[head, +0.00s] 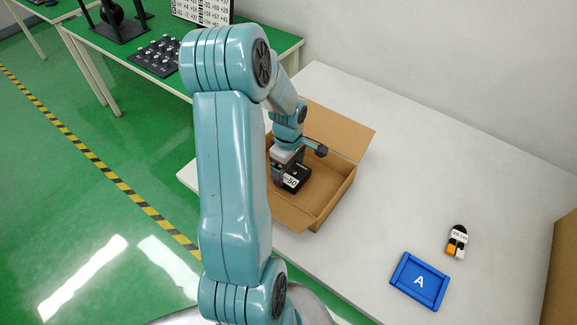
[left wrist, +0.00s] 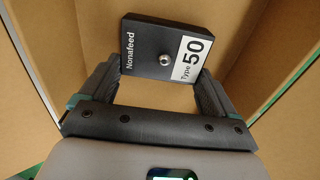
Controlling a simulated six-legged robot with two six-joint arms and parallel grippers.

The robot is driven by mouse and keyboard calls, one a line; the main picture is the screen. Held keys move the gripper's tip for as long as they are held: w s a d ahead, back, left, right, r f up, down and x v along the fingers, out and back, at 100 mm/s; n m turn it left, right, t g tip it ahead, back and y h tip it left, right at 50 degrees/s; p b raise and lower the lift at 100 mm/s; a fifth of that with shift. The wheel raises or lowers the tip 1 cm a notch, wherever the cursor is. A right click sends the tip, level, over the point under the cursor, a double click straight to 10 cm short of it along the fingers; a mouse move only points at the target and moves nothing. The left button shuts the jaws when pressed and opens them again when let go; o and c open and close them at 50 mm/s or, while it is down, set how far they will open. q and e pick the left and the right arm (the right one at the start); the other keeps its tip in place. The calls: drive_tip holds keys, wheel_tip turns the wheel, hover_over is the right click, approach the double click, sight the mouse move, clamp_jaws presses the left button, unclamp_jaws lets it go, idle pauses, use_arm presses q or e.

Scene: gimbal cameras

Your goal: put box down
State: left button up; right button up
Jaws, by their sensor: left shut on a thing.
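A small black box (head: 296,178) with a white "50" label is in my left gripper (head: 284,178), inside the open cardboard box (head: 338,200) on the white table. In the left wrist view the black box (left wrist: 165,48) reads "Nonafeed" and "Type 50" and has a round metal knob. The fingers of my left gripper (left wrist: 152,85) are shut on its two sides. Cardboard walls (left wrist: 62,50) surround it in that view. I cannot tell whether the black box touches the cardboard floor. My right gripper is not in view.
A blue tray marked "A" (head: 419,282) and a small black, orange and white item (head: 456,241) lie on the white table (head: 420,170) to the right. Another cardboard surface (head: 562,270) stands at the right edge. A green-topped table (head: 110,48) is behind left.

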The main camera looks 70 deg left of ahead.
sight(289, 170)
use_arm(q)
drive_tip(key=o, duration=0.9)
drive_tip(key=shift+f, duration=0.15)
drive_tip(key=shift+c, duration=0.2)
drive_tip(key=shift+r+p, duration=0.4)
wheel_tip(289, 170, up, 12)
drive_tip(key=shift+f+b, duration=0.2)
drive_tip(key=shift+b, duration=0.1)
